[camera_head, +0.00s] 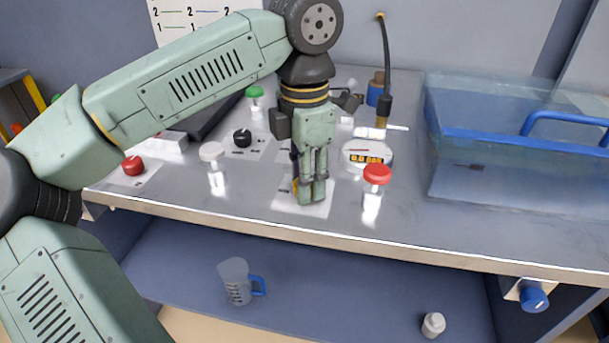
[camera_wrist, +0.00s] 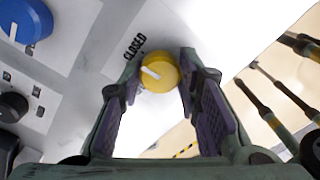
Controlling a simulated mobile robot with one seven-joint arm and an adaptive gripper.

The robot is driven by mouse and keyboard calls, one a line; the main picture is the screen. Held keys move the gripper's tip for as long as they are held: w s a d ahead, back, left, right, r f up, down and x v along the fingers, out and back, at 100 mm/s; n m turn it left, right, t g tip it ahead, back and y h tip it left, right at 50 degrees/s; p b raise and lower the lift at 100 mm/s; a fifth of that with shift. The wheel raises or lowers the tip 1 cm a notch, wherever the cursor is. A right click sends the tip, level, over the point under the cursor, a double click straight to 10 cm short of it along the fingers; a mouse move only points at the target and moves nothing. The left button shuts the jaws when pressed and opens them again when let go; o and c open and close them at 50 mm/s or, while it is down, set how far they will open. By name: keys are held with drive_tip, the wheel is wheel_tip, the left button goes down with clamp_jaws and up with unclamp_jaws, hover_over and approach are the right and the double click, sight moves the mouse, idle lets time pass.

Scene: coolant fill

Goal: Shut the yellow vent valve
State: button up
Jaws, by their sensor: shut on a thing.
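The yellow vent valve (camera_wrist: 159,72) is a round knob with a white pointer line. In the wrist view it sits between the two fingertips of my gripper (camera_wrist: 160,68), which are closed on its sides. The pointer slants toward the upper left; the printed word CLOSED is just above and left of the knob. In the head view my gripper (camera_head: 311,192) points down at the bench near its front edge, and hides nearly all of the yellow valve.
A red-topped valve (camera_head: 376,175) stands close right of my gripper, a white-topped one (camera_head: 212,153) to its left. Black (camera_head: 242,137) and green (camera_head: 254,92) knobs are behind. A clear blue tank (camera_head: 510,140) fills the right. A jug (camera_head: 238,282) stands on the lower shelf.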

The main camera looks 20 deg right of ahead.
idle(0.4)
drive_tip(key=o, duration=1.1)
drive_tip(key=shift+o, duration=0.2)
wheel_tip(320, 180, up, 12)
